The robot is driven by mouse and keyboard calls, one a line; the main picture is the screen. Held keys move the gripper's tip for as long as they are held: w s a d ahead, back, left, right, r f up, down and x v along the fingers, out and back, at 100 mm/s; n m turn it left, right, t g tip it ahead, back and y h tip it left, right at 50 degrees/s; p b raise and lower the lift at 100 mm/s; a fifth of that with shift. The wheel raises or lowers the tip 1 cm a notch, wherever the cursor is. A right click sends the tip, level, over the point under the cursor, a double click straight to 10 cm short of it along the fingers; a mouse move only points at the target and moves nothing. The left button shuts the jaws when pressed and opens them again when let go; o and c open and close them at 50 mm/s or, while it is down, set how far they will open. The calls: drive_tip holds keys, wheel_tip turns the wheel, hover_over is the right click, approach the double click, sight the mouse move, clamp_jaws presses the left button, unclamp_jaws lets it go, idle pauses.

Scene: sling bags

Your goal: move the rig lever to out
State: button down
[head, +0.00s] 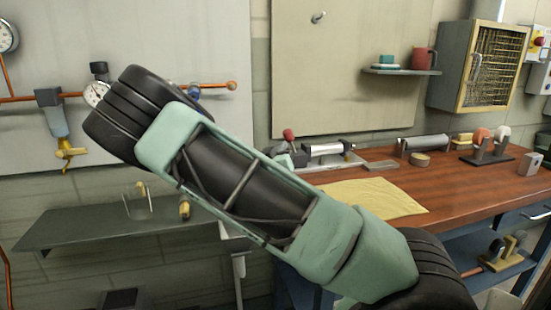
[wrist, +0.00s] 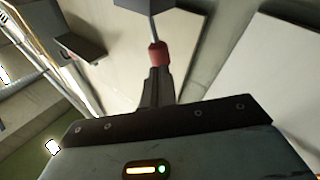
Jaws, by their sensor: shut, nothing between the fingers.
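The rig lever is a thin metal rod with a red knob (wrist: 158,53), seen close up in the wrist view. Its rod runs up the picture to a grey block at the top edge. My gripper (wrist: 158,72) is shut and empty, its dark fingertips right at the near end of the knob. I cannot tell whether they touch it. In the head view a red knob (head: 288,134) stands at the left back end of the bench and looks like the same lever. My arm covers most of that area and my gripper cannot be made out there.
A wooden bench (head: 470,180) holds a yellow cloth (head: 375,198), a metal roller (head: 425,143) and a tape roll (head: 420,159). A dark shelf (head: 90,228) with a glass (head: 137,203) is at left, below orange pipework with a gauge (head: 96,94). A wire-front cabinet (head: 490,68) hangs at right.

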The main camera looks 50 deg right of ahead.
sight(287, 138)
drive_tip(key=shift+x, duration=1.65)
drive_tip(key=shift+r, duration=0.1)
